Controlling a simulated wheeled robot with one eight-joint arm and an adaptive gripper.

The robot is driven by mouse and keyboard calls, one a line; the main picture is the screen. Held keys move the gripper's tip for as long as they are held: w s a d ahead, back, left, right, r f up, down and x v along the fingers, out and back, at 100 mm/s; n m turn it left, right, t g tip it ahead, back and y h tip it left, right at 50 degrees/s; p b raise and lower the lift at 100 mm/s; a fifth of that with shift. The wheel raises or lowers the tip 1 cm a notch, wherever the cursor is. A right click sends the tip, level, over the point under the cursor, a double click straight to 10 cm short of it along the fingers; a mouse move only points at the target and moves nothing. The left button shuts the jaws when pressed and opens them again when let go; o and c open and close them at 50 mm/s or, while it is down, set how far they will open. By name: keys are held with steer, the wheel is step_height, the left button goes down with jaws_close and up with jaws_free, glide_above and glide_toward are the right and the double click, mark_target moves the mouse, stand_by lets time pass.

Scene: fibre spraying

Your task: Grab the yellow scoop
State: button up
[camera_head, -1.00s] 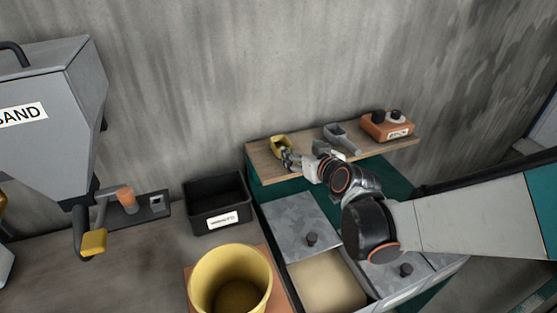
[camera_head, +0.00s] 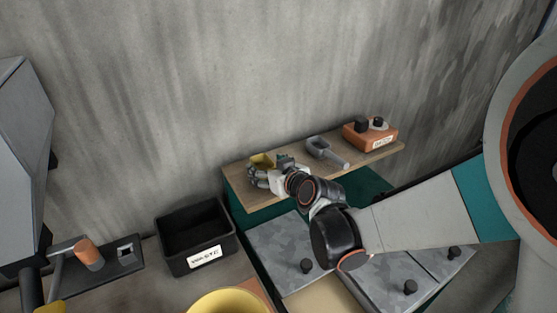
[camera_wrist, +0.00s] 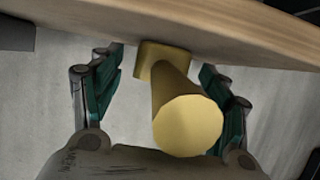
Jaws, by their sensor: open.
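The yellow scoop (camera_head: 262,160) rests on the left end of the wooden shelf (camera_head: 236,179), partly hidden behind my gripper in the head view. In the wrist view the scoop's round handle (camera_wrist: 188,122) points toward the camera, with its yellow body behind it at the shelf edge. My gripper (camera_head: 258,177) is at the shelf's left end, right by the scoop. In the wrist view my gripper (camera_wrist: 160,90) is open, with one teal-padded finger on each side of the handle. Gaps show between the handle and both fingers.
A grey scoop (camera_head: 322,148) and an orange box with black knobs (camera_head: 370,137) stand further right on the shelf. Below are metal lids with knobs (camera_head: 290,240), a black bin (camera_head: 190,230) and a yellow bucket (camera_head: 228,300). A grey wall is behind the shelf.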

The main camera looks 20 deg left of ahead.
steer(key=c, duration=1.2)
steer(key=shift+r, duration=0.1)
